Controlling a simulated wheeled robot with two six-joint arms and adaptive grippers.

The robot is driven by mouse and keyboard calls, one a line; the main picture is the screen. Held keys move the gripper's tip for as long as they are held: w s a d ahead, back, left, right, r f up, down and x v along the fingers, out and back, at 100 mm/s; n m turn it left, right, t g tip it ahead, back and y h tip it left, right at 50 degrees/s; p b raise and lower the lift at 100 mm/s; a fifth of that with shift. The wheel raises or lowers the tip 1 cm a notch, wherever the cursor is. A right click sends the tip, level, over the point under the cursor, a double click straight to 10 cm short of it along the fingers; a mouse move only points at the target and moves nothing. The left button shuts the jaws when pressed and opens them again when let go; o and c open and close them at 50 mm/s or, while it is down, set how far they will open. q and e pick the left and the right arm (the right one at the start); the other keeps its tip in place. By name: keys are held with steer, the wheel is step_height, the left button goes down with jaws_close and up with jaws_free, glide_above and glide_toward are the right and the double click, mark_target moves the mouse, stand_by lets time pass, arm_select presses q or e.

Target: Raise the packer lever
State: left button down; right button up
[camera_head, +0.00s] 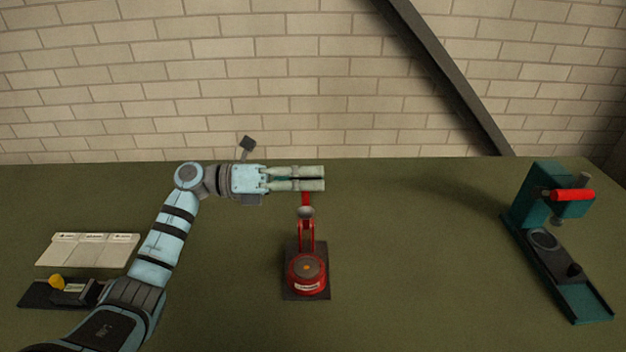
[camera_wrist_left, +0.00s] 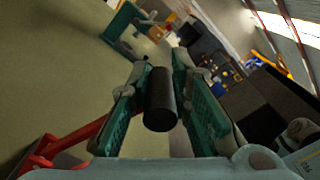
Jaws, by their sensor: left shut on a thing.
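A red packer (camera_head: 308,272) with a round base stands on a dark plate in the middle of the green table. Its red lever (camera_head: 306,198) points up to my left gripper (camera_head: 317,179). In the left wrist view the lever's red arm (camera_wrist_left: 65,143) runs to a black cylindrical grip (camera_wrist_left: 161,98) between my green-padded fingers. My left gripper is shut on this grip, its fingers level and pointing right in the head view, where they hide the grip. My right gripper is not in view.
A teal press (camera_head: 540,205) with a red handle (camera_head: 572,195) stands at the right of the table. White cards (camera_head: 88,249) and a dark tray (camera_head: 50,293) with a yellow piece lie at the left. The table between packer and press is clear.

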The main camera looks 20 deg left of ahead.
arm_select(q)
steer(key=shift+f, duration=0.15)
steer(key=c, duration=1.7)
jaws_free()
steer(key=shift+o, duration=1.2)
steer(key=shift+w+a, duration=0.15)
steer(key=v, duration=1.2)
steer(key=shift+a, duration=0.1)
